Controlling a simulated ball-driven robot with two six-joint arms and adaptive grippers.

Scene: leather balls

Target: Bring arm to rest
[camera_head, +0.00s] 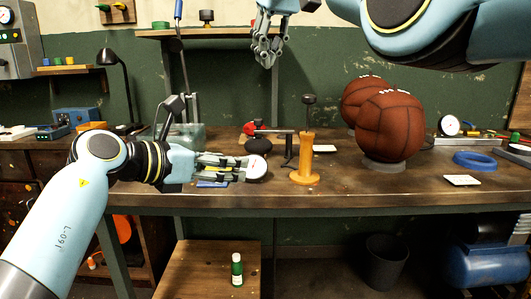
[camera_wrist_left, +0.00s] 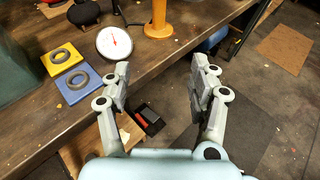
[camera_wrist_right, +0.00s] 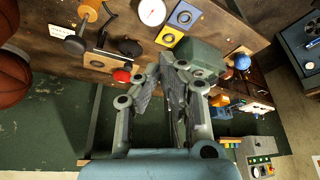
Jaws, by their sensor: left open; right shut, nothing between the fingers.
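My left gripper (camera_head: 232,167) reaches in from the left over the front of the workbench. In the left wrist view its fingers (camera_wrist_left: 160,85) are apart with nothing between them. My right gripper (camera_head: 268,62) hangs high above the bench, fingers pointing down. In the right wrist view its fingers (camera_wrist_right: 172,75) are close together and hold nothing. The leather balls stand at the right of the bench: the front ball (camera_head: 390,125) rests on a pale ring, and the rear ball (camera_head: 361,97) is partly hidden behind it.
An orange stand (camera_head: 306,160) and a white dial gauge (camera_head: 257,169) stand near my left gripper. The dial also shows in the left wrist view (camera_wrist_left: 114,42). A blue ring (camera_head: 474,160) lies at the right. A green bottle (camera_head: 237,270) stands on a low wooden surface below the bench.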

